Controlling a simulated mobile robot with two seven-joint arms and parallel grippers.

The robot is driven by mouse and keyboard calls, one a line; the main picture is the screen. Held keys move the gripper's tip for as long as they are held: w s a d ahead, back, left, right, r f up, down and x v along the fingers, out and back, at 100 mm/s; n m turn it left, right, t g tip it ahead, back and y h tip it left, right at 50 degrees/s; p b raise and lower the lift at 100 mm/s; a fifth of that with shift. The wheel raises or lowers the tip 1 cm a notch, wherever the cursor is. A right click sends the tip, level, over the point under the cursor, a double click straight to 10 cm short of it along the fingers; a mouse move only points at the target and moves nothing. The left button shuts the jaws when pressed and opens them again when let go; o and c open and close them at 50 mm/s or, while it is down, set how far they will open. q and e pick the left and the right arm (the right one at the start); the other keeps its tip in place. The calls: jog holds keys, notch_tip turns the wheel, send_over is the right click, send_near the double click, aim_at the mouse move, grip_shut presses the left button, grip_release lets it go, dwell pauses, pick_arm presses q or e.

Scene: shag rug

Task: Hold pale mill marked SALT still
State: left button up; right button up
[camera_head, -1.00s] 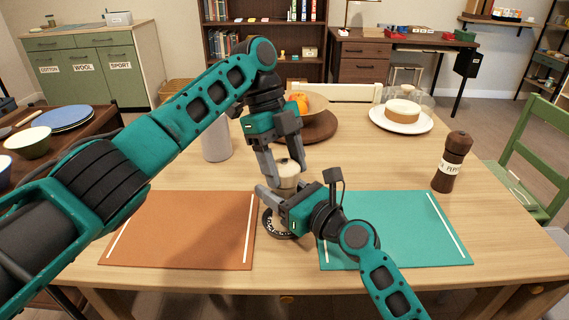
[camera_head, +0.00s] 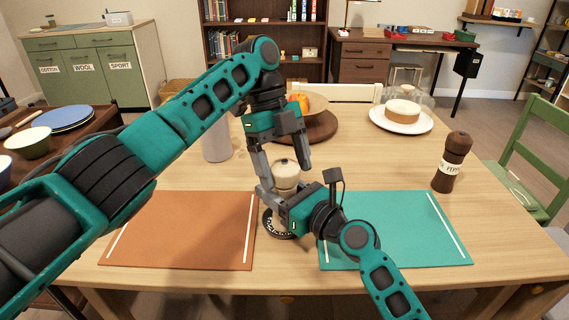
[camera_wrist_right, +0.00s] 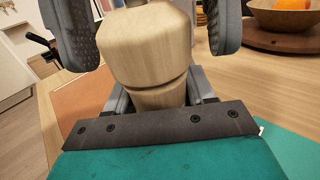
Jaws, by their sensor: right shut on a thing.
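The pale wooden mill (camera_head: 286,174) stands upright near the table's middle, its lower part hidden behind my right gripper. It fills the middle of the right wrist view (camera_wrist_right: 148,50); no SALT marking is visible. My right gripper (camera_head: 279,195) is shut around the mill's body below its head. My left gripper (camera_head: 286,176) reaches down from above, open, with one finger on each side of the mill's head. Both left fingers also show beside the head in the right wrist view, with gaps to the wood.
A dark pepper mill (camera_head: 452,162) stands right; a pale cylinder (camera_head: 216,143) and fruit bowl (camera_head: 319,103) stand behind.

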pick_arm(q)
jog(key=shift+r, duration=0.1)
jog(key=v, duration=0.7)
jog(key=shift+r, duration=0.15)
jog(key=shift+w, duration=0.1)
dwell(0.8)
pick_arm(e)
jog(key=o, duration=1.2)
jog(key=shift+o, duration=0.2)
jog(key=v, duration=1.2)
jog(key=shift+s, duration=0.1)
